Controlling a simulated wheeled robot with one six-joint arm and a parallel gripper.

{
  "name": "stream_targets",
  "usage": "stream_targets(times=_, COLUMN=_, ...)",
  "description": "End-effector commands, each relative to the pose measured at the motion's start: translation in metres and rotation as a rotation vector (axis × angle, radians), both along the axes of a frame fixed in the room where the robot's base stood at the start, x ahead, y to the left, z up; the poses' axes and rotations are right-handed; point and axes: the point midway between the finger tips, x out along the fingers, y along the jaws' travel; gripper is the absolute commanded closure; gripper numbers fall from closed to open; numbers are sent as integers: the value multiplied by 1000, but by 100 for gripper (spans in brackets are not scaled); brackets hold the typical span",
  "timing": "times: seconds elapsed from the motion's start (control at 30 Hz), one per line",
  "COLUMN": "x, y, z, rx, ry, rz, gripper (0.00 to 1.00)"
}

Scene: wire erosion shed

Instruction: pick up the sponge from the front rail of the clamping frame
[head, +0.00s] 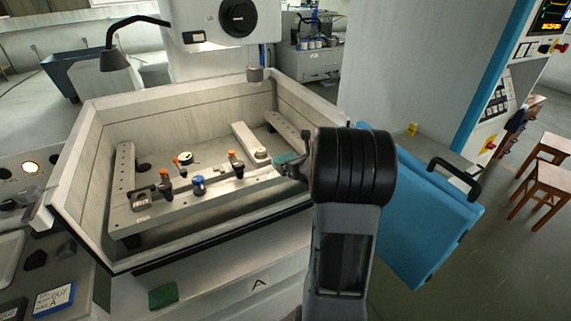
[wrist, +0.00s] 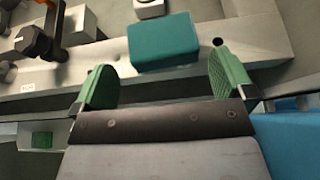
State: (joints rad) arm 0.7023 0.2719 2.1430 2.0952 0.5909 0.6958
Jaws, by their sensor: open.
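The sponge (wrist: 163,42) is a teal block lying on the metal front rail (wrist: 262,48) in the wrist view. My gripper (wrist: 161,66) is open, its two green ridged fingers on either side of the sponge's near edge. The sponge appears between and slightly beyond the fingertips, not clamped; its height below them is hard to judge. In the head view the front rail (head: 215,200) of the clamping frame runs across the tank, and my gripper (head: 288,162) is at its right end. A teal patch shows there, mostly hidden by my wrist.
Orange-topped clamps (head: 236,163) and a blue-topped piece (head: 198,185) stand on the frame left of my gripper. The tank's wall (head: 65,190) surrounds the frame. A blue door panel (head: 425,215) stands to the right. A green block (head: 162,295) lies on the front ledge.

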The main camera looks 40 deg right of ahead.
Motion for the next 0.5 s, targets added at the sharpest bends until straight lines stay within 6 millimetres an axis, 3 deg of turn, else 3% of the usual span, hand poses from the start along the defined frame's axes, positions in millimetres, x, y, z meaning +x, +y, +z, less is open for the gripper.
stream_targets(times=0.33, x=21, y=-3, z=-9, rx=-1, ry=1, rz=3, gripper=0)
stream_targets(times=0.5, x=41, y=-6, z=-17, rx=-1, ry=2, rz=4, gripper=0)
